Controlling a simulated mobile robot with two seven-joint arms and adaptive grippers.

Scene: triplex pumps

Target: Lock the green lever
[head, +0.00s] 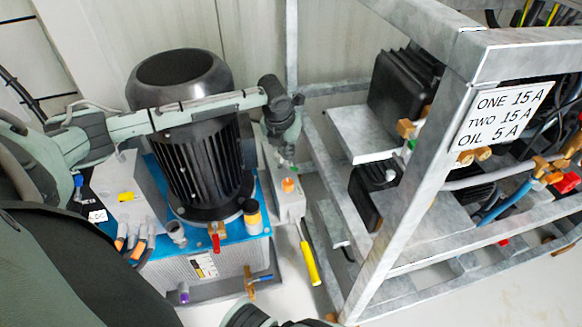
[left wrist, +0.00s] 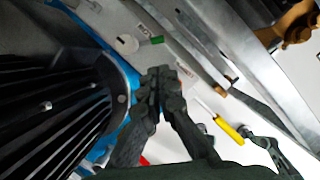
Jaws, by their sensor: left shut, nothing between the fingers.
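A small green piece, which looks like the green lever (left wrist: 157,40), sits beside a white round knob (left wrist: 127,43) on a pale block in the left wrist view. My left gripper (left wrist: 161,72) is shut and empty, its fingertips just short of the green piece. I cannot tell whether they touch. In the head view the left gripper (head: 284,154) points down over the grey block (head: 289,205) at the pump unit's right side and mostly hides the green piece. Part of my right gripper (left wrist: 268,142) shows at the lower right of the left wrist view; its jaw state is unclear.
The black finned motor (head: 190,135) stands left of my left gripper. A red valve handle (head: 215,240) is on the unit's front. The grey metal frame (head: 405,200) stands close on the right.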

